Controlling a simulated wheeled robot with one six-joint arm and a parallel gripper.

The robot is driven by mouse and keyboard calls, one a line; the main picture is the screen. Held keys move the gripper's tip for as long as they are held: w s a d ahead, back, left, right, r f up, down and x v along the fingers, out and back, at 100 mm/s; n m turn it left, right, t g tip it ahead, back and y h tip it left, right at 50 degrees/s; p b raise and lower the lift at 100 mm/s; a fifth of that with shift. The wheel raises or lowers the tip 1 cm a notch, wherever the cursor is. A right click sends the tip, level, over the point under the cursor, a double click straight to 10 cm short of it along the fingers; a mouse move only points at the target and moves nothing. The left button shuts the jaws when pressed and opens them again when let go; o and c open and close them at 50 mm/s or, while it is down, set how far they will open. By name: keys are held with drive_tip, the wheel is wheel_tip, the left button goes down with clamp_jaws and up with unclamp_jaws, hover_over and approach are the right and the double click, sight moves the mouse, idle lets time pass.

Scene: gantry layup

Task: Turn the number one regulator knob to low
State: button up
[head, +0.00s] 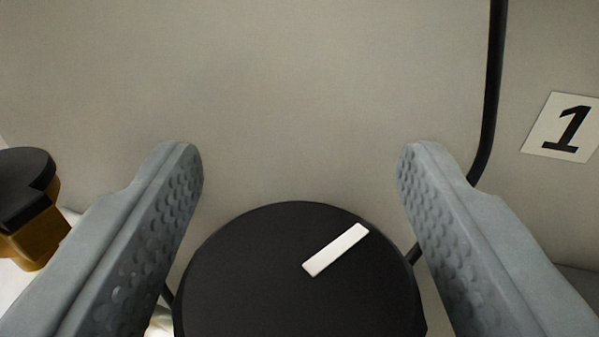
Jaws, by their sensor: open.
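A round black knob (270,285) with a white pointer bar (336,250) fills the bottom middle of the head view. The bar slants from lower left to upper right. My gripper (300,160) is open, with one grey dimpled finger on each side of the knob. A gap shows between each fingertip and the knob's far edge; I cannot tell whether the fingers touch it lower down. A white label with a black "1" (567,128) is at the right. No low marking shows, and the knob's near edge is cut off by the frame.
A plain grey-beige surface (300,80) fills the background. A black cable (493,90) runs down the right side, passing behind the right finger. A black-topped, amber-brown object (38,235) stands at the left edge, near the left finger.

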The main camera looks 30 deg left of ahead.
drive_tip(key=c, duration=1)
drive_tip(key=shift+y, duration=0.3)
